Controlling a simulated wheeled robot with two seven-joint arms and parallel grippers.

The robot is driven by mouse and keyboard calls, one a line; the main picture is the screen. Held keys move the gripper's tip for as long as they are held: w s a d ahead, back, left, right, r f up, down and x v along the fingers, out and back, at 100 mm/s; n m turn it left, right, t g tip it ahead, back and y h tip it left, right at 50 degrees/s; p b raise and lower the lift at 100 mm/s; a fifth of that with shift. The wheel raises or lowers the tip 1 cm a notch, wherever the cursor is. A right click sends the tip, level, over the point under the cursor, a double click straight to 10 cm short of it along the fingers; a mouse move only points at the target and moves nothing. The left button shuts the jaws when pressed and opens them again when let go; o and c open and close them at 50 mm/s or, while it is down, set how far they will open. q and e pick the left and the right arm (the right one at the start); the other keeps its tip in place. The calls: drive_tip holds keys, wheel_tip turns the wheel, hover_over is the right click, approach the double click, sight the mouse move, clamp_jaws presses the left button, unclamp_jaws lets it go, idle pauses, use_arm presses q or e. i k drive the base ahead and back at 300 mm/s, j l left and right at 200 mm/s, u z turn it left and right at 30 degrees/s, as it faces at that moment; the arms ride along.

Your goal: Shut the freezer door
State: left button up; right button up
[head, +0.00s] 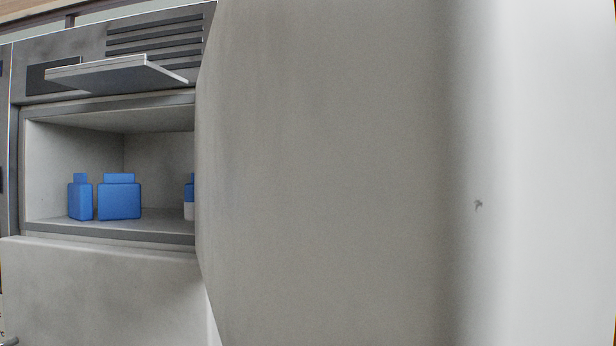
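The freezer (110,240) stands at the left in the head view, with its compartment open to the front. A large plain grey panel (320,170), apparently the freezer door swung open, fills the middle of the view very close to me. It hides the right part of the compartment. No handle shows on this panel. Neither of my grippers is in view, so I cannot see any contact with the door.
Blue containers (120,200) stand on the compartment floor, one partly hidden by the panel. A flat flap (115,75) juts out above the opening, below a dark slatted vent (155,36). A blurred pale surface (555,170) fills the right side. Little free room shows.

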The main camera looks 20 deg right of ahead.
sight(368, 172)
drive_tip(key=k+l+u, duration=0.1)
drive_tip(key=l+u, duration=0.35)
drive_tip(key=l, duration=0.45)
drive_tip(key=l+u, duration=0.35)
drive_tip(key=l, duration=0.3)
